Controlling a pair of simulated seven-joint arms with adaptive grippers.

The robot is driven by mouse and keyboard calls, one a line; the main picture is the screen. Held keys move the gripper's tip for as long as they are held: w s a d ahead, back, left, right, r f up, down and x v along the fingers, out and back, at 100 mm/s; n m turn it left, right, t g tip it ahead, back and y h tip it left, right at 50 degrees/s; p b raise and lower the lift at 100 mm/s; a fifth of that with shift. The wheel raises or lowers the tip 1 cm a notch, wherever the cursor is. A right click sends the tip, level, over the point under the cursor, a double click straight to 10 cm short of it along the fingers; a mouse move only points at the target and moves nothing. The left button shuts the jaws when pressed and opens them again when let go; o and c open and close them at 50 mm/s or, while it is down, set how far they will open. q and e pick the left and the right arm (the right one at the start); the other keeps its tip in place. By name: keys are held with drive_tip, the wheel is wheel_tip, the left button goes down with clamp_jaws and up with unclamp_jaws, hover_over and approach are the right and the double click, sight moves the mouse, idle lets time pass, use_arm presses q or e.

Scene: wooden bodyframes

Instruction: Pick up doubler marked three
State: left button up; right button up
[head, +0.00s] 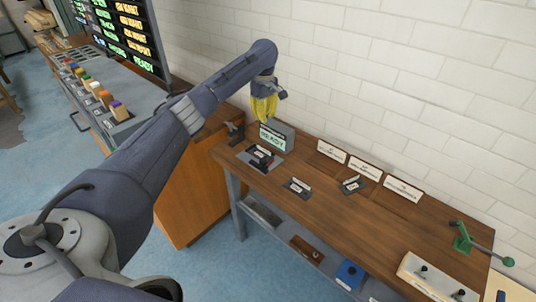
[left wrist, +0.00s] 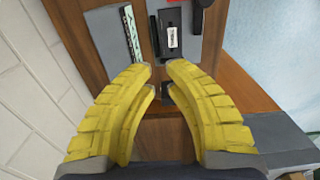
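My left gripper (head: 265,108) has yellow ribbed fingers and hangs above the left end of the wooden workbench (head: 330,215). In the left wrist view its fingers (left wrist: 160,72) curve inward with a gap between the tips and nothing held. Below them lies a dark block with a white label (left wrist: 172,38), whose marking I cannot read. In the head view, small dark labelled pieces lie on the bench, one near the front (head: 298,186) and one farther right (head: 353,184). I cannot tell which piece bears a three. My right gripper is not in view.
A grey box with a lit green display (head: 277,136) stands at the bench's left end, beside a grey plate (head: 246,156). White signs (head: 364,168) stand along the wall. A green clamp-like tool (head: 463,238) and a pale switch panel (head: 430,278) are at the right.

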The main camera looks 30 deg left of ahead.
sight(264, 148)
use_arm(q)
wheel_tip(264, 148, down, 17)
drive_tip(key=shift+s+a+r, duration=0.1)
drive_tip(key=shift+r, duration=0.1)
idle(0.7)
drive_tip(key=shift+c, duration=0.2)
clamp_jaws()
drive_tip(key=shift+r, duration=0.15)
wheel_tip(264, 148, up, 26)
idle(1.4)
